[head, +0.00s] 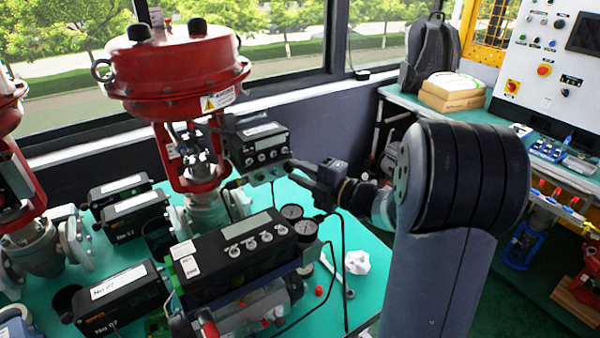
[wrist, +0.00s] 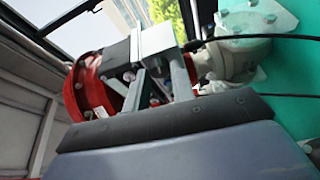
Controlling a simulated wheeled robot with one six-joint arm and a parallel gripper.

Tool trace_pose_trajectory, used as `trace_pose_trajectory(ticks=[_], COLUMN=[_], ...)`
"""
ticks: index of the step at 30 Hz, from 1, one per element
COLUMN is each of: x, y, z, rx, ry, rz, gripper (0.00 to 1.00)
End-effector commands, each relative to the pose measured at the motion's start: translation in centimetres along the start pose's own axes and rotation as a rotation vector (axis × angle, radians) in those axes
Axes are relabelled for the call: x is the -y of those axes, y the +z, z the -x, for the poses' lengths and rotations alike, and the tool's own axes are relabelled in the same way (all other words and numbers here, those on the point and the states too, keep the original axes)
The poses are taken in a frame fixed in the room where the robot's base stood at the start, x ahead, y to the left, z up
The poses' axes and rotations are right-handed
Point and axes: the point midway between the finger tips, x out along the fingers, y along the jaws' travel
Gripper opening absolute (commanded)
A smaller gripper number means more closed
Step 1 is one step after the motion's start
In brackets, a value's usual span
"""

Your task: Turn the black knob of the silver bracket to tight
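The red valve actuator (head: 180,75) stands upright behind the table's front row, with a black positioner box (head: 260,140) on its right side. A silver block (head: 265,172) shows under this box; I cannot tell whether it is the silver bracket. No black knob can be made out for sure on it. Contact and finger opening are unclear.
A large black positioner (head: 240,255) with gauges stands in front on the green table (head: 375,262). Several more black boxes lie to the left. A black cable and a white crumpled piece (head: 357,262) lie right of it. Windows are behind; a backpack (head: 430,55) sits on a side bench.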

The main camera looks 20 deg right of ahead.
Motion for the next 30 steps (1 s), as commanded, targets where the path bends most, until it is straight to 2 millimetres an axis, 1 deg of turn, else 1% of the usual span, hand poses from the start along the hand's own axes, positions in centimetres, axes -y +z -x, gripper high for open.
trace_pose_trajectory(ticks=[1, 2, 9, 13, 17, 24, 27, 30], x=[0.0, 0.0, 0.0, 0.0, 0.1, 0.1, 0.1, 0.1], y=[0.0, 0.0, 0.0, 0.1, 0.1, 0.1, 0.1, 0.1], z=[0.0, 0.0, 0.1, 0.9, 2.9, 7.4, 8.8, 9.9], rx=[0.0, 0.0, 0.0, 0.003, 0.005, 0.005, 0.004, 0.003], ry=[0.0, 0.0, 0.001, 0.001, 0.001, 0.001, 0.001, 0.0], rz=[0.0, 0.0, 0.001, 0.002, 0.002, 0.001, 0.002, 0.001], gripper=[0.28, 0.3, 0.31, 0.31, 0.31, 0.31, 0.31, 0.31])
